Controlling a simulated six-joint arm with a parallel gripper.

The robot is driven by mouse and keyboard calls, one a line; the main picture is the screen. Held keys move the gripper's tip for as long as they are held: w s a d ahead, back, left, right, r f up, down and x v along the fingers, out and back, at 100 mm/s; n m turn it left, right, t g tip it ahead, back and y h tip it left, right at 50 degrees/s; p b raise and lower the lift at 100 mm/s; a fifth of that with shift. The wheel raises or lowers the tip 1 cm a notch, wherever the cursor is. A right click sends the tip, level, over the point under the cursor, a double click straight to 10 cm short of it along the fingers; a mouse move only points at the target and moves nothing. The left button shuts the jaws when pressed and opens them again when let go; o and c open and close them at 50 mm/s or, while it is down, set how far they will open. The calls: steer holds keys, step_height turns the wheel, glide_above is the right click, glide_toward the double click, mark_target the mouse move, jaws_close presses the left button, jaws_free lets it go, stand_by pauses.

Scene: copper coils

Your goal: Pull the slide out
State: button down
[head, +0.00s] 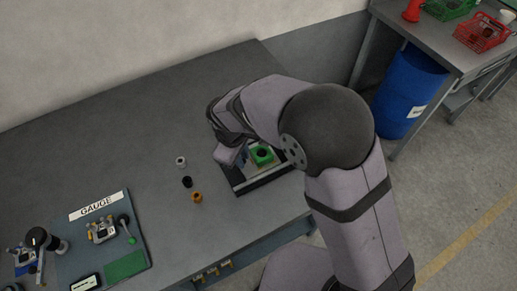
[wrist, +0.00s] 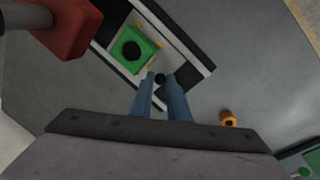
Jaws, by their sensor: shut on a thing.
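The slide is a pale plate (wrist: 172,52) between dark rails, with a green block (wrist: 133,52) with a round black hole on it. The green block also shows in the head view (head: 261,154), beside my arm. My gripper (wrist: 160,77) has its two blue fingers close together at the slide's near end. It is shut on a small black knob (wrist: 160,79) there.
A white, a black and an orange small cylinder (head: 197,197) stand left of the slide unit. A gauge board (head: 125,265) lies at the lower left. A red block (wrist: 72,25) on a grey bar hangs over the upper left of the wrist view. Bare bench lies between the unit and the small cylinders.

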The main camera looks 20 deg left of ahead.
steer(key=s+a, duration=0.3)
steer(key=shift+s+a, duration=0.3)
steer(key=shift+a, duration=0.1)
steer(key=c, duration=2)
jaws_free()
steer(key=shift+s+a, duration=0.1)
steer(key=shift+s, duration=0.05)
steer(key=r, duration=0.2)
steer(key=r+b, duration=0.1)
steer(key=r, duration=0.1)
steer(key=s+r, duration=0.1)
steer(key=r, duration=0.2)
steer(key=shift+s+r+b, duration=0.1)
steer(key=shift+b, duration=0.25)
